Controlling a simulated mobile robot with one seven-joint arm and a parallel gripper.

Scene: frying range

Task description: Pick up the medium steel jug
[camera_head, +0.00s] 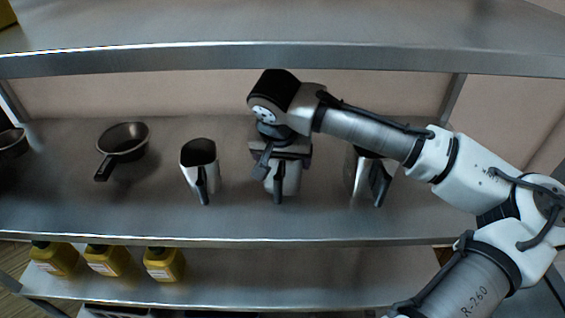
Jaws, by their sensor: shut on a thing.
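Three steel jugs with black handles stand in a row on the middle shelf. The jug in the middle (290,180) is under my gripper (277,172), which points down and is shut on it. My gripper and wrist hide the top of this jug; its lower body and black handle show. The left jug (199,177) stands apart with its dark opening visible. The right jug (358,174) is partly hidden behind my forearm. I cannot tell whether the middle jug touches the shelf.
A dark frying pan (123,139) lies left of the jugs on the steel shelf (120,215), and another pan (12,143) is at the left edge. An upper shelf (200,60) runs above. Several yellow bottles (164,264) stand on the lower shelf.

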